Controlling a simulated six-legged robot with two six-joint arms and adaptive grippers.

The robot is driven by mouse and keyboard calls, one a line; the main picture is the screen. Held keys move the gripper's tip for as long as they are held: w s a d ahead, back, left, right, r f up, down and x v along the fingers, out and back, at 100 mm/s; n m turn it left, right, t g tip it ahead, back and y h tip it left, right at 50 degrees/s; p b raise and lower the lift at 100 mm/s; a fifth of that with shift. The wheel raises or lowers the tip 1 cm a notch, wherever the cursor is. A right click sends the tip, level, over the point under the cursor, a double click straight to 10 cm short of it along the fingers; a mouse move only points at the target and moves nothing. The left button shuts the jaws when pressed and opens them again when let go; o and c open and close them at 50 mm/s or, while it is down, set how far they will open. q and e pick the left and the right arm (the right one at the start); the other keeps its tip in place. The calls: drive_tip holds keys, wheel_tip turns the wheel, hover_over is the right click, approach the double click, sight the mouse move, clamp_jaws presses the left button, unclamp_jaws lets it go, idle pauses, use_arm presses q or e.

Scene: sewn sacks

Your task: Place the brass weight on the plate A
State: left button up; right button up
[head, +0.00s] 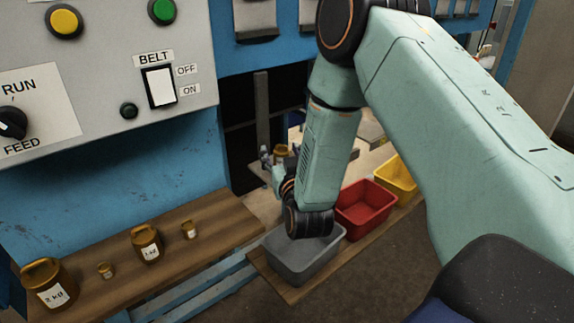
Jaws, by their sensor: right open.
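Several brass weights stand upright on the wooden shelf at the left: a large one labelled 2 kg (38,278), a tiny one (106,271), a medium one labelled 1 kg (147,247) and a small one (189,231). Another brass-coloured piece (282,150) shows farther back, just beyond my right gripper (270,158). My right gripper is open, pointing away from me, and partly hidden by my own wrist. I cannot tell whether it touches that piece. I cannot make out plate A. My left gripper is not in view.
A grey bin (290,265), a red bin (365,209) and a yellow bin (396,176) stand in a row on a wooden bench below my right arm. A control panel (110,75) with buttons and a belt switch is at the upper left. A dark upright post (262,110) stands behind my gripper.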

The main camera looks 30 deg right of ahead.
drive_tip(key=v, duration=1)
drive_tip(key=s+a+f+n+g+y, duration=0.15)
drive_tip(key=s+f+g, duration=0.3)
drive_tip(key=f, duration=0.45)
drive_tip(key=s+a+f+n+g+y, duration=0.1)
drive_tip(key=s+a+f+g+y, duration=0.3)
drive_tip(key=f, duration=0.5)
drive_tip(key=s+a+f+g, duration=0.1)
drive_tip(key=s+f+g, duration=0.1)
drive_tip(key=s, duration=0.5)
drive_tip(key=s+a+f+n+g, duration=0.1)
drive_tip(key=s+f+g, duration=0.2)
drive_tip(key=s, duration=0.4)
drive_tip(key=s+a+f+g, duration=0.1)
drive_tip(key=s+f+g, duration=0.2)
drive_tip(key=s, duration=0.4)
drive_tip(key=shift+a+f+y, duration=0.25)
drive_tip(key=shift+f+y, duration=0.2)
drive_tip(key=shift+f, duration=0.35)
